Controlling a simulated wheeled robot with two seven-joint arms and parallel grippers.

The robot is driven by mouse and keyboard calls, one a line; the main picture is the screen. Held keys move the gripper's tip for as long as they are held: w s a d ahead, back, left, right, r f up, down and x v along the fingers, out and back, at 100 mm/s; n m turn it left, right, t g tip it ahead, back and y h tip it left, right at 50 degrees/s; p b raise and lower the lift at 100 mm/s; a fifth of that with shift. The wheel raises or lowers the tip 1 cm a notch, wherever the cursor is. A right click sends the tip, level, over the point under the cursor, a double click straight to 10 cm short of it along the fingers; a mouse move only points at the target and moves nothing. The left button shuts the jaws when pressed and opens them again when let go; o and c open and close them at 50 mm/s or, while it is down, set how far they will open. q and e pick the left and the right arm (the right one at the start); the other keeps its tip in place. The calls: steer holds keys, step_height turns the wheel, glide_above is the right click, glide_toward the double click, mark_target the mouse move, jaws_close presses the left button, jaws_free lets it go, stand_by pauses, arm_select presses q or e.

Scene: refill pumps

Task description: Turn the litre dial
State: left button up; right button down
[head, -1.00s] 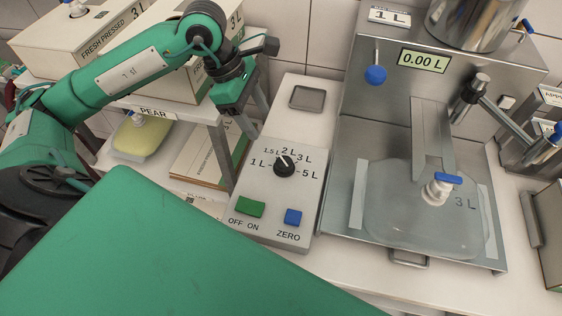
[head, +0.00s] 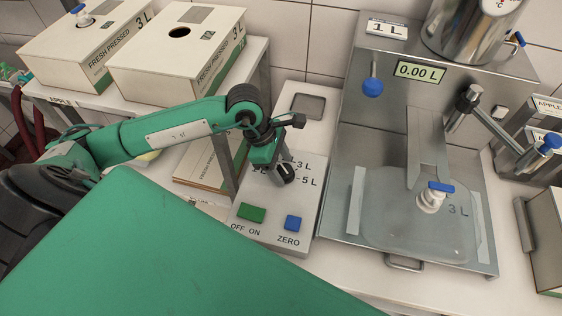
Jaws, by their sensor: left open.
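The black litre dial (head: 289,176) is on the grey control panel (head: 262,215), partly hidden behind my left gripper. My left gripper (head: 279,178) is open, pointing down with its fingertips at the dial, around or just beside it; contact cannot be told. The 3 L and 5 L marks show to the right of the dial. The other marks and the dial's pointer are mostly covered. My right gripper is not in view.
A green OFF/ON switch (head: 251,212) and blue ZERO button (head: 292,222) lie below the dial. To the right, a steel filling machine with a 0.00 L display (head: 419,71) holds a clear pouch (head: 400,220) marked 3 L. Boxes (head: 178,50) stand on the left shelf.

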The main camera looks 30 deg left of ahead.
arm_select(q)
steer(key=c, duration=1)
steer(key=shift+f+n+b, duration=0.25)
steer(key=shift+n+b, duration=0.15)
steer(key=shift+b, duration=0.4)
steer(key=n+b, duration=0.2)
steer(key=n+t+b, duration=0.1)
steer(key=n+b, duration=0.1)
steer(key=shift+s+d+t+y+b, duration=0.15)
steer(key=shift+t+y+b, duration=0.15)
steer(key=shift+y+b, duration=0.1)
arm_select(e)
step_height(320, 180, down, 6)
arm_select(q)
steer(key=shift+n+t+b, duration=0.3)
steer(key=shift+n+b, duration=0.4)
steer(key=shift+s+d+r+n+t+y+b, duration=0.15)
steer(key=shift+n+y+b, duration=0.2)
steer(key=shift+n+b, duration=0.3)
steer(key=shift+w+a+r+n+t+y+b, duration=0.15)
steer(key=shift+n+y+b, duration=0.25)
steer(key=shift+n, duration=0.35)
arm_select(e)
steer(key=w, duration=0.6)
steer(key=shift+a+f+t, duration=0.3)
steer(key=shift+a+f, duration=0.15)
arm_select(q)
steer(key=shift+s+d+f, duration=0.1)
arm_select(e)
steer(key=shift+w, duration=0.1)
